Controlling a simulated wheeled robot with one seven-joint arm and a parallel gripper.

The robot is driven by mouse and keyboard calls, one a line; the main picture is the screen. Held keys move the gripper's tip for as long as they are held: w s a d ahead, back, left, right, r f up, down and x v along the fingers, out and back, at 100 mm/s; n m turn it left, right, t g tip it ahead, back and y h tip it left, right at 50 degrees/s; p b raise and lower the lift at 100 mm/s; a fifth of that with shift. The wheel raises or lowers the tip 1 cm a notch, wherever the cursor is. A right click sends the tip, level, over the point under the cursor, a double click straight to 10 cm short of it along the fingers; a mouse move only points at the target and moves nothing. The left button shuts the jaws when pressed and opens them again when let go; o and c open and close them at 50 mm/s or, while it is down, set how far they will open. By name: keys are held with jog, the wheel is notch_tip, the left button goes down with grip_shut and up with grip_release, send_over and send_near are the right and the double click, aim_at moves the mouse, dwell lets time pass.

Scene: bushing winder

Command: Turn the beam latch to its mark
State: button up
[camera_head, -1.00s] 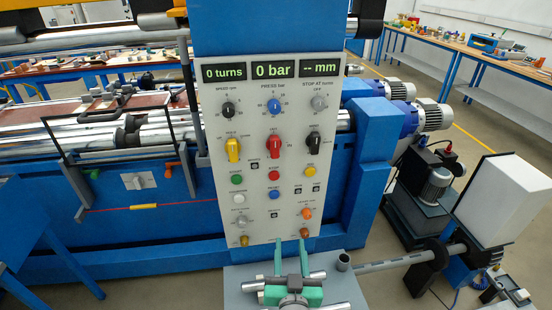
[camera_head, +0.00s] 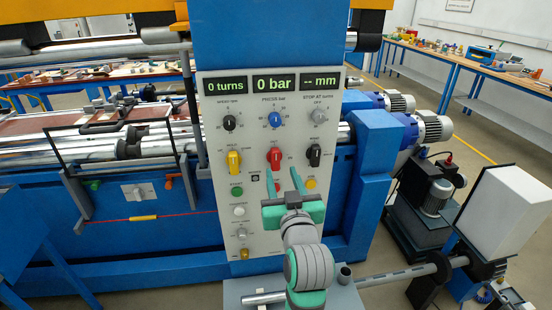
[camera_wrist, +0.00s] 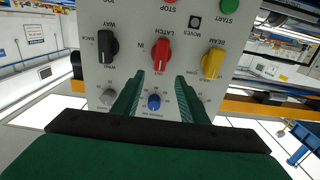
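The red latch knob (camera_head: 275,157) is in the middle of the panel's row of three handled knobs. In the wrist view the red latch knob (camera_wrist: 161,54) has its bar about upright, with small lettering around it; I cannot make out a separate mark. My gripper (camera_head: 283,173) is in front of the panel just below the red knob in the head view. In the wrist view my gripper (camera_wrist: 159,80) has its green fingers apart, with nothing between them. The knob lies beyond the fingertips, roughly centred between them; no contact shows.
A yellow beam knob (camera_head: 234,162) and a black knob (camera_head: 314,154) flank the red one. A blue press knob (camera_head: 275,119) is above it. Green (camera_head: 237,191) and yellow (camera_head: 310,184) buttons are below. The displays (camera_head: 274,83) read 0 turns and 0 bar.

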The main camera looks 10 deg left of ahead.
aim_at(276, 156)
jog(key=x, duration=0.9)
jog(key=shift+w, duration=0.1)
grip_shut()
